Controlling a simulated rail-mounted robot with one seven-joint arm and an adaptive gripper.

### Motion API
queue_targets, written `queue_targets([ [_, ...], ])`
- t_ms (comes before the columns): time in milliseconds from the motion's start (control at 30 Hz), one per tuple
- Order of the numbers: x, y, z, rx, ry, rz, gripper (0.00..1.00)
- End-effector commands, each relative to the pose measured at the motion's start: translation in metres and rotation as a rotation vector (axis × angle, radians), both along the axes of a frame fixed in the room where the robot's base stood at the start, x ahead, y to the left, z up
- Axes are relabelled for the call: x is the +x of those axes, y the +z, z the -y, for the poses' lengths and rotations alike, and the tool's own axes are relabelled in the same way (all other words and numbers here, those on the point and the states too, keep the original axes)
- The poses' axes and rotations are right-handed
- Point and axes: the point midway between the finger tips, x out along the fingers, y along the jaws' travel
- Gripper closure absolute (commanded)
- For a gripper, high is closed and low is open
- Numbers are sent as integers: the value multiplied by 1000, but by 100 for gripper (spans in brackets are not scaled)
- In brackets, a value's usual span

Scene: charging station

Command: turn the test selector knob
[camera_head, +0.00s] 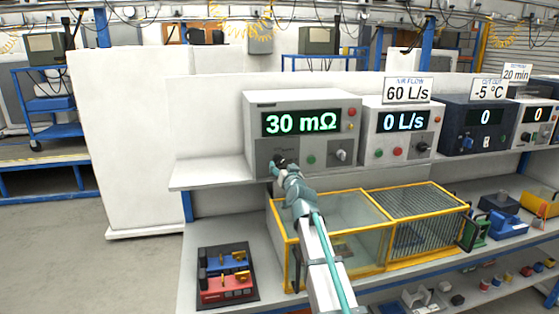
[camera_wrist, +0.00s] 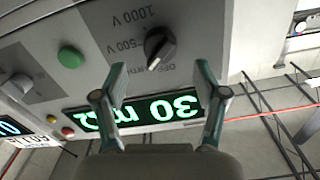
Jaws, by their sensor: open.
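The test selector knob (camera_wrist: 159,47) is black, on the front panel of the light grey tester (camera_head: 330,102) that reads 30 mΩ. A pale mark shows on the knob's lower end, on the side towards the display (camera_wrist: 150,110). My gripper (camera_wrist: 160,78) is open and empty. Its fingertips are spread to either side, just below the knob in the picture; I see no contact. In the head view my gripper (camera_head: 281,164) is at the panel's lower left and hides most of the knob.
A green button (camera_wrist: 70,57) and another knob (camera_wrist: 18,85) are beside the selector. The tester stands on a white shelf (camera_head: 215,174), with other instruments to its right. A yellow-framed cage (camera_head: 375,195) stands below, under my arm. A lockout tray (camera_head: 228,299) lies at lower left.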

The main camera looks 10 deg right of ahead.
Motion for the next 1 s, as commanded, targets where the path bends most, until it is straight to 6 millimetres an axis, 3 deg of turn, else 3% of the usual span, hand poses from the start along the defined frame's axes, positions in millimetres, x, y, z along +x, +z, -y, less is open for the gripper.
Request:
queue_targets([
  [100,25,2,-2,-1,0,-2,28],
  [300,47,2,-4,-2,0,0,28],
  [733,53,0,-4,-2,0,0,28],
  [1000,53,0,-4,-2,0,0,72],
])
